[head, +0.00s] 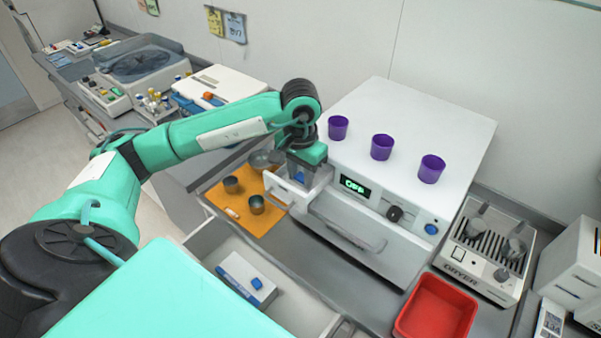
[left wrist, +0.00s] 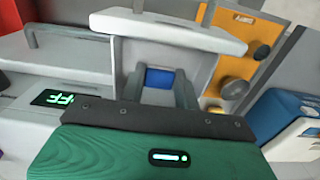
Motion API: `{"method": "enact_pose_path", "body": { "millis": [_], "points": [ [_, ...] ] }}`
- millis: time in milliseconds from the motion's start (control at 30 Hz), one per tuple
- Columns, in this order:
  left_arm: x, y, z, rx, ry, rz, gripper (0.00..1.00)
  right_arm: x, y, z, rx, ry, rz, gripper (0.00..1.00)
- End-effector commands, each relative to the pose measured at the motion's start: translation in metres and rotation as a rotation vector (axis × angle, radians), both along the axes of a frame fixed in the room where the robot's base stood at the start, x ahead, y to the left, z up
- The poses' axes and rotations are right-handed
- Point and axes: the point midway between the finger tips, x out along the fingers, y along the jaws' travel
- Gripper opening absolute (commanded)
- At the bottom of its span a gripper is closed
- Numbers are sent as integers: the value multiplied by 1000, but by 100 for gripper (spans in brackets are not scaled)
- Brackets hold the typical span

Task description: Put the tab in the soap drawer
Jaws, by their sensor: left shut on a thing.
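The soap drawer (head: 276,190) is pulled out from the left of the white machine's front; it also shows in the left wrist view (left wrist: 170,28). My left gripper (head: 299,180) points down over the open drawer, its fingers at the drawer's opening. It is shut on a blue tab (left wrist: 160,78), which shows between the fingers in the left wrist view. I cannot tell whether the tab touches the drawer floor. Another blue tab (head: 257,283) lies on a white box (head: 240,271) in an open counter drawer. My right gripper is not in view.
The white machine (head: 365,215) has purple cups (head: 382,147) on top. An orange mat (head: 262,222) with metal cups lies left of the soap drawer. A red bin (head: 436,305) and a dryer (head: 484,250) stand at the right.

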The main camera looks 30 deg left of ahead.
Motion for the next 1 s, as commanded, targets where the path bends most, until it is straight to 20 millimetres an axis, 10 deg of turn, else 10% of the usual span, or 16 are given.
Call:
{"method": "enact_pose_path", "body": {
  "millis": [167,633,1000],
  "points": [
    [0,0,-1,0,0,0,53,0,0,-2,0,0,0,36],
    [1,0,6,-1,-3,0,53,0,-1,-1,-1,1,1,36],
    [1,0,68,1,-5,0,53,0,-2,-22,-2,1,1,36]
  ]
}}
